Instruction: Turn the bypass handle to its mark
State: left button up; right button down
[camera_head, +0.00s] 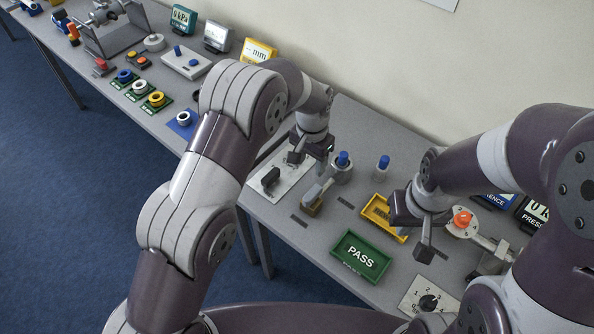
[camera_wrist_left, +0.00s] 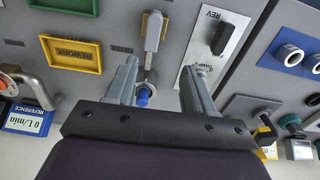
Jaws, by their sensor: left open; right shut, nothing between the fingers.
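No readable label tells me which part is the bypass handle. A black knob (camera_head: 270,177) sits on a white plate (camera_head: 290,188); it also shows in the left wrist view (camera_wrist_left: 221,38), near the word REV. My right gripper (camera_head: 423,246) is shut and empty above the table.
A blue-topped peg (camera_head: 343,159) stands by the lever and another (camera_head: 383,162) to its right. A yellow tray (camera_head: 374,208) and a green PASS tray (camera_head: 345,264) lie nearby. A numbered dial (camera_head: 428,302) is at the front. Displays stand along the back.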

aim_at(312, 193)
pick_arm(q)
jog(key=s+f+p, duration=0.1)
jog(key=s+d+f+p, duration=0.1)
jog(key=f, duration=0.1)
jog(key=shift+d+f, duration=0.2)
jog(key=f, duration=0.2)
jog(key=f+p, duration=0.1)
jog(key=f, duration=0.2)
jog(key=w+a+f+p, duration=0.1)
jog(key=f, duration=0.1)
jog(key=shift+f, duration=0.35)
jog(key=shift+s+d+f+p, duration=0.1)
jog(key=shift+f+p, duration=0.2)
jog(key=shift+s+d+f, duration=0.15)
jog(key=shift+d+f, duration=0.05)
jog(key=shift+f, duration=0.05)
pick_arm(e)
jog(key=r, duration=0.3)
jog(key=s+d+r, duration=0.1)
jog(key=shift+d+r, duration=0.1)
jog(key=shift+r, duration=0.3)
pick_arm(q)
jog(key=shift+a+f, duration=0.1)
jog(key=shift+a, duration=0.05)
jog(key=c, duration=1)
